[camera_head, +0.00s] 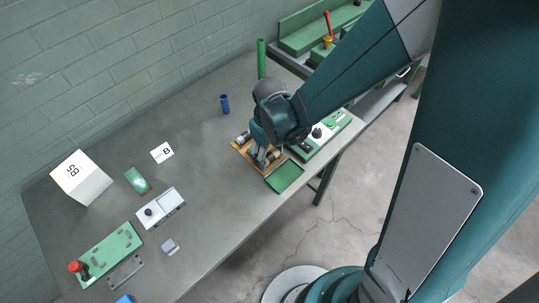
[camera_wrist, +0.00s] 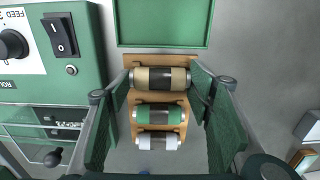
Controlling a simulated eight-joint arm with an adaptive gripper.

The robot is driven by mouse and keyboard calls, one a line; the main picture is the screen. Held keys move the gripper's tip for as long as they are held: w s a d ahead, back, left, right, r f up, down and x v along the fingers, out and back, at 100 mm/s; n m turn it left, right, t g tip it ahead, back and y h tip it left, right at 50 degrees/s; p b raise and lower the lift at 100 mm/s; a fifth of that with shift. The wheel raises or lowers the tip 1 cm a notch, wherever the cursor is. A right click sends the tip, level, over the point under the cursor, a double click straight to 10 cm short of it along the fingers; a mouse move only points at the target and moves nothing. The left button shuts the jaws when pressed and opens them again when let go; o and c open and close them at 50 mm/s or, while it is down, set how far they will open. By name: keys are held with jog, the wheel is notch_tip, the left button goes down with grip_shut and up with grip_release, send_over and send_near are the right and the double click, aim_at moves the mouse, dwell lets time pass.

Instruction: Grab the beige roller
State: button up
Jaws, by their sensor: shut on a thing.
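The beige roller (camera_wrist: 160,78) has a dark middle band and metal ends. It lies across a wooden rack (camera_wrist: 125,63), at the rack end nearest the green tray in the wrist view. My gripper (camera_wrist: 160,82) has its green-padded fingers at the two ends of the beige roller and is shut on it. The roller still appears at the rack; I cannot tell whether it is lifted. In the head view my gripper (camera_head: 263,160) is over the rack (camera_head: 238,149) and hides much of it.
A green roller (camera_wrist: 158,115) and a white roller (camera_wrist: 157,141) lie beside the beige one. A green tray (camera_wrist: 164,43) is close by, and a control box (camera_wrist: 95,65) stands left. A blue cylinder (camera_head: 225,104) and a green post (camera_head: 261,58) stand behind.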

aim_at(269, 155)
notch_tip(269, 155, up, 10)
jog(key=p, duration=0.1)
dwell(0.7)
jog(key=shift+w, duration=0.1)
dwell(0.6)
